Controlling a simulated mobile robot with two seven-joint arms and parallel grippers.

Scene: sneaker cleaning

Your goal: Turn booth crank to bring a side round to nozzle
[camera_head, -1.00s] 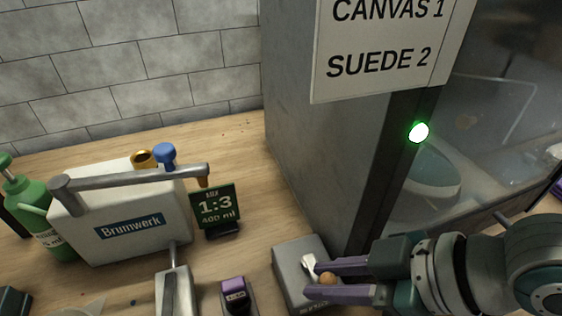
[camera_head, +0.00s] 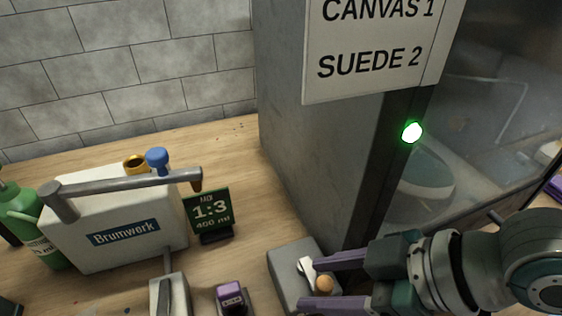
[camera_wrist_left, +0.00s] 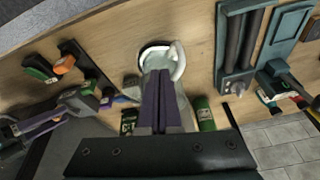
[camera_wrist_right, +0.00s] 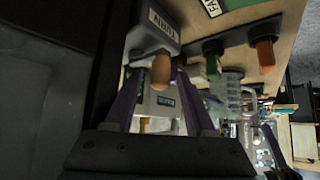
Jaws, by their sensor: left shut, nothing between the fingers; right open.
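The crank box (camera_head: 287,276) is a grey block on the bench beside the booth (camera_head: 315,150). It carries a pale crank arm (camera_head: 307,265) with a round tan knob (camera_head: 324,284). My right gripper (camera_head: 335,282) is open, with its purple fingers on either side of the knob. In the right wrist view, the knob (camera_wrist_right: 161,72) lies between the spread fingers, in front of the box (camera_wrist_right: 152,32) labelled "TURN". Contact cannot be told. My left gripper (camera_wrist_left: 162,75) is shut and empty in the left wrist view, in front of a white round-rimmed vessel (camera_wrist_left: 178,62).
A white "Brumwerk" machine (camera_head: 110,225) with a grey handle stands at the left, near a green bottle (camera_head: 35,230). A green light (camera_head: 411,132) glows on the booth.

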